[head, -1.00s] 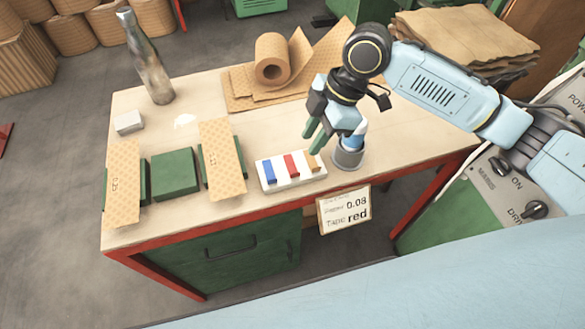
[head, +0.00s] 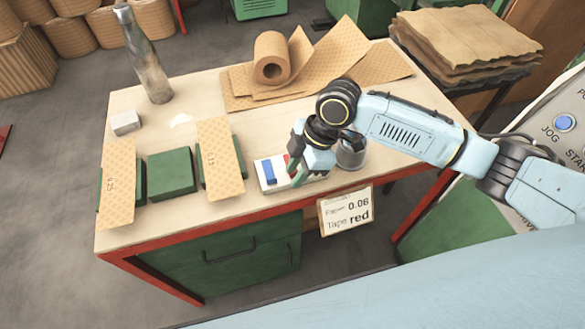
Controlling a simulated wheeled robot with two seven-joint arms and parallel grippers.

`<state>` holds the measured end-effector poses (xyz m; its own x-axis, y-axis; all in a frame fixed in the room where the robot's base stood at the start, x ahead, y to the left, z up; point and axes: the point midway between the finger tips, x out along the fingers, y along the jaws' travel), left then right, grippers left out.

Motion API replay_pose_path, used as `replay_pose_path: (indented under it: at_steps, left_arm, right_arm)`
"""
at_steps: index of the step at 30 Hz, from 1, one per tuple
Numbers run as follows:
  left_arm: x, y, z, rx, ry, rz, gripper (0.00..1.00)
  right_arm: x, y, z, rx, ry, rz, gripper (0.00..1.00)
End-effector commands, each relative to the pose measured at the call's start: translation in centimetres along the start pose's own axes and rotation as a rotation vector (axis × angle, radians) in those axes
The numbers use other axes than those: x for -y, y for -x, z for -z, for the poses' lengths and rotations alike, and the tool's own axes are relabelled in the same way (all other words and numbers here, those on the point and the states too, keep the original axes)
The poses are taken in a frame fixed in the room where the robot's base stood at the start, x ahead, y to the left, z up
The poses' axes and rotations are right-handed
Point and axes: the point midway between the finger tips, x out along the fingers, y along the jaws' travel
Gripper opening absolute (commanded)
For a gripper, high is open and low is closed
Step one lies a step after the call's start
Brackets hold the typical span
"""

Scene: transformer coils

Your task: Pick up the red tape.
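The white tape holder (head: 263,184) lies near the front edge of the workbench. The blue tape (head: 269,172) stands in it in plain view. Only a small piece of the red tape (head: 287,161) shows, just right of the blue one; my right gripper covers the rest. My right gripper (head: 296,178) points down at the holder, its green fingers at the red tape. I cannot tell whether the fingers are apart or pressed on the tape. The tan tape seen earlier is hidden behind the gripper. My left gripper is out of view.
A grey cup (head: 351,156) stands close right of my gripper. A sign (head: 346,211) on the front edge reads "Tape red". Left are a green block (head: 172,173) and tan patterned strips (head: 220,160). A bottle (head: 147,65) and paper roll (head: 272,58) stand farther back.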

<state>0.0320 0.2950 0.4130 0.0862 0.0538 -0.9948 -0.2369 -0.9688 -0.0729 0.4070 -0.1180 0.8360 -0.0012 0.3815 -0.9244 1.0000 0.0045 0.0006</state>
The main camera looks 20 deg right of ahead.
Motion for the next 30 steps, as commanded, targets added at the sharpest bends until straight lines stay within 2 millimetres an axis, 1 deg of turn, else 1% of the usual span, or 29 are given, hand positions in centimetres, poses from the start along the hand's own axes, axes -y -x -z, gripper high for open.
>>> replay_pose_path:
  at_steps: [2, 9, 24, 26, 29, 30]
  left_arm:
    - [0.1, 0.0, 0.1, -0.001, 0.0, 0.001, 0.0]
    - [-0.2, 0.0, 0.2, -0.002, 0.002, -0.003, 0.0]
    - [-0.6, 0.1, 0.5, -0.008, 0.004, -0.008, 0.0]
    - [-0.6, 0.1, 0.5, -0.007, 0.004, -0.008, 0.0]
    - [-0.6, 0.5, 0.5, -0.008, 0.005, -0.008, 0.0]
    - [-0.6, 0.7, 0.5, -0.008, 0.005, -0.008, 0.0]
  right_arm:
    - [0.0, 0.1, 0.0, 0.0, 0.0, 0.0, 0.28]
    - [0.0, 0.1, 0.0, 0.0, 0.0, 0.0, 0.0]
    - [0.0, 0.1, 0.0, 0.0, -0.001, 0.0, 0.0]
    - [-0.1, 0.4, 0.1, -0.001, 0.0, -0.001, 0.0]
    - [-0.1, 1.5, 0.6, -0.001, 0.0, -0.002, 0.0]
    - [-0.1, 2.2, 0.9, -0.001, 0.001, -0.002, 0.0]
